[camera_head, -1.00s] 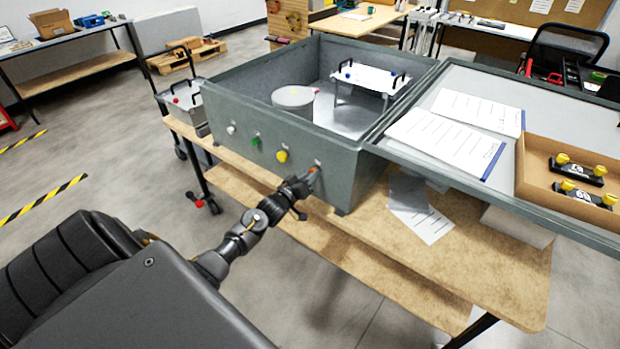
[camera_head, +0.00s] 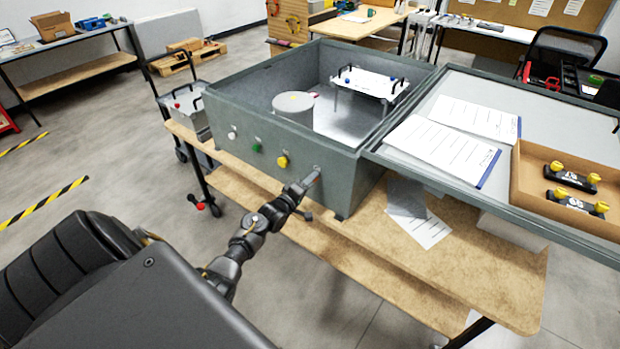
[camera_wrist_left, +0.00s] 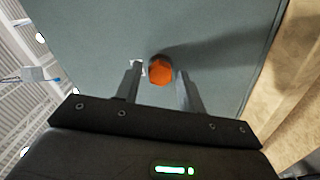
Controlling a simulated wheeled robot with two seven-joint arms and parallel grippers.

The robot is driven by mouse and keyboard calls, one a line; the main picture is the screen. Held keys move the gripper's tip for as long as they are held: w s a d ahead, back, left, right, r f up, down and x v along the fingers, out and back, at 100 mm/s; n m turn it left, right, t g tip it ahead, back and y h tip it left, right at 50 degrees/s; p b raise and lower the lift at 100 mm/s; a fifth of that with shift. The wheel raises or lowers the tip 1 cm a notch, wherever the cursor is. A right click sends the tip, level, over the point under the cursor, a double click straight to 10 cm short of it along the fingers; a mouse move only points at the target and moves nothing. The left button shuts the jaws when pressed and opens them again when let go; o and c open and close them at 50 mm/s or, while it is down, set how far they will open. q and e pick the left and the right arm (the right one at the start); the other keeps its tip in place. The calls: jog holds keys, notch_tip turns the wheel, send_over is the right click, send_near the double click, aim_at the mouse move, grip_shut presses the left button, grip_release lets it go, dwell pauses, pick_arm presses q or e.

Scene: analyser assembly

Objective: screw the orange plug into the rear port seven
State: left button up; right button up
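The orange plug (camera_wrist_left: 160,72) sits at the grey wall of the analyser box (camera_wrist_left: 85,30), seen head-on in the left wrist view. My left gripper (camera_wrist_left: 160,90) has one finger on each side of the plug, with a visible gap on both sides, so it is open around it. In the head view my left gripper (camera_head: 309,181) reaches the box's front wall (camera_head: 345,185), right of the yellow plug (camera_head: 282,161), and mostly covers the orange plug. The port behind the plug is hidden, and I cannot tell how deep the plug sits. My right gripper is not in view.
White (camera_head: 232,134) and green (camera_head: 257,146) plugs sit left along the same wall. The open box holds a grey cylinder (camera_head: 294,108) and a white plate with handles (camera_head: 370,82). A lid-like panel (camera_head: 545,115) with papers and a tray (camera_head: 527,190) lies right.

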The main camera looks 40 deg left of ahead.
pick_arm(q)
jog(key=n+p, duration=0.4)
jog(key=n, duration=1.2)
